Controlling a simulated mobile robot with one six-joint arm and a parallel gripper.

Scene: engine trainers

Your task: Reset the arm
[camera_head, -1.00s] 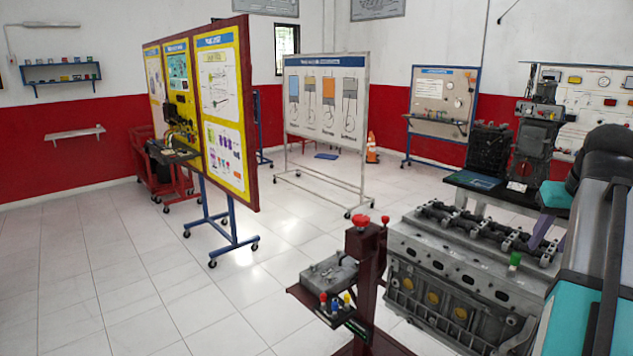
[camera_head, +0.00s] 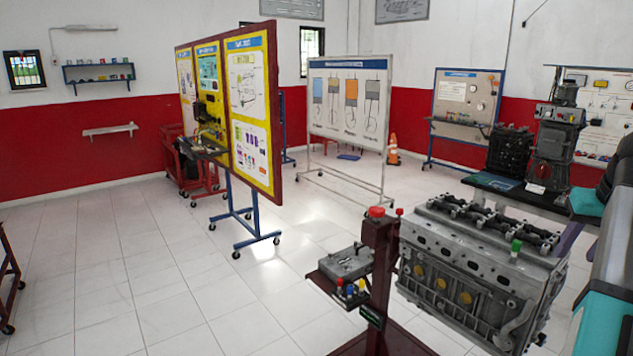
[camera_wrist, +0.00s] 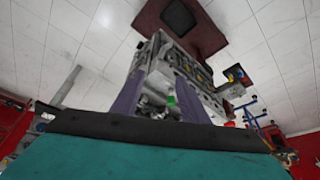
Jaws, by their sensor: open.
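My arm, teal and black, is at the right edge of the head view, cut off by the frame. My gripper (camera_wrist: 158,98) shows in the wrist view as two purple fingers spread apart with nothing held between them. The grey engine block (camera_head: 470,268) stands on a dark red stand (camera_head: 380,270) in front of my arm in the head view. In the wrist view the engine block (camera_wrist: 180,70) appears upside down beyond and between the fingers. A small green part (camera_head: 515,247) sits on top of the block.
A yellow poster board (camera_head: 250,110) and a white piston board (camera_head: 345,105) stand on wheeled frames. A dark table (camera_head: 520,192) with engine parts is at the right. An orange cone (camera_head: 393,150) stands near the back wall. White tiled floor (camera_head: 130,260) is open at left.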

